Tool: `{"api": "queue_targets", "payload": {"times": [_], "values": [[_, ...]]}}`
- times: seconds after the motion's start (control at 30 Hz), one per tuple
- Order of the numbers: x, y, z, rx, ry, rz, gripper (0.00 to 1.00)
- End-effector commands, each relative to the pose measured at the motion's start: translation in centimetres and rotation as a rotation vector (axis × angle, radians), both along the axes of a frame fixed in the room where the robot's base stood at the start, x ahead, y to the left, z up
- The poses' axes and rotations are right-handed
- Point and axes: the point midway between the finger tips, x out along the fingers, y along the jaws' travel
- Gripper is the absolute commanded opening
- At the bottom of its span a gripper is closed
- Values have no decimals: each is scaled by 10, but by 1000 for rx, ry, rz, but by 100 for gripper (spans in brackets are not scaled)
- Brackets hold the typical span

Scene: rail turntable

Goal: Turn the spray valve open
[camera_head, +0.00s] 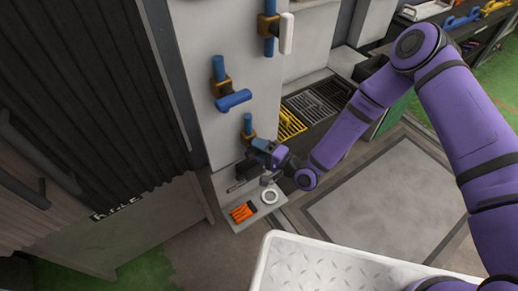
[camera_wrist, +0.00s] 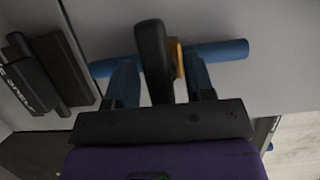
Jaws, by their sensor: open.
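In the wrist view, a valve with a black lever handle (camera_wrist: 153,62) and an orange body (camera_wrist: 177,56) sits on a blue pipe (camera_wrist: 218,51) against a pale panel. My gripper (camera_wrist: 160,75) is open, with its blue fingers on either side of the handle. I cannot tell whether either finger touches it. In the head view, my gripper (camera_head: 258,155) is at the lowest valve on the panel, whose blue pipe (camera_head: 247,122) shows above it; its handle is mostly hidden. No label shows which valve is the spray valve.
Above are a valve with a blue handle (camera_head: 234,99) and one with a white handle (camera_head: 286,34). Below my gripper, a small shelf (camera_head: 240,224) holds a white ring (camera_head: 269,190) and orange items (camera_head: 242,212). A ribbed dark shutter (camera_head: 85,80) stands left.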

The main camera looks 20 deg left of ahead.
Motion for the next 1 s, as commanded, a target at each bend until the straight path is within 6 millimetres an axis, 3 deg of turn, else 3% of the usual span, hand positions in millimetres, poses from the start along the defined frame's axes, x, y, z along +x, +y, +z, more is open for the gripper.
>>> {"api": "queue_targets", "payload": {"times": [0.03, 0.2, 0.57, 1.0], "values": [[0, 0, 0, 0, 0, 0, 49], [0, 0, 0, 0, 0, 0, 10], [0, 0, 0, -31, -36, 1, 10], [0, 0, 1, -244, -286, 1, 10]]}}
